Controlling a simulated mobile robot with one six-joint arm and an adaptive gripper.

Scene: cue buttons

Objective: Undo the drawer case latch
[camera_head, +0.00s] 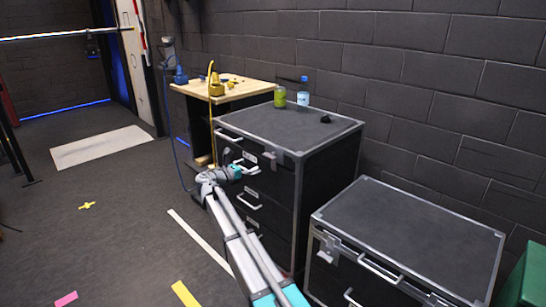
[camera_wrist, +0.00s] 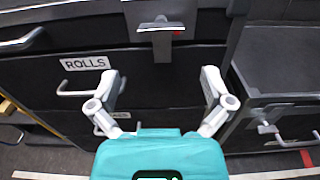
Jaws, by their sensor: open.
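The drawer case (camera_head: 300,200) is black with metal edges and stands against the brick wall; its drawer fronts (camera_wrist: 190,95) fill the wrist view. A grey metal latch (camera_wrist: 162,28) with a small red mark beside it hangs at the top middle of the wrist view. In the head view a latch (camera_head: 271,160) shows near the case's top front corner. My gripper (camera_wrist: 160,82) is open and empty, its two fingers spread below the latch and apart from it. In the head view my teal gripper (camera_head: 232,171) is in front of the case's upper drawers.
A lower black case (camera_head: 410,225) with its own latch and handles stands to the right. White drawer handles (camera_wrist: 88,63) stick out. Floor to the left is mostly clear.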

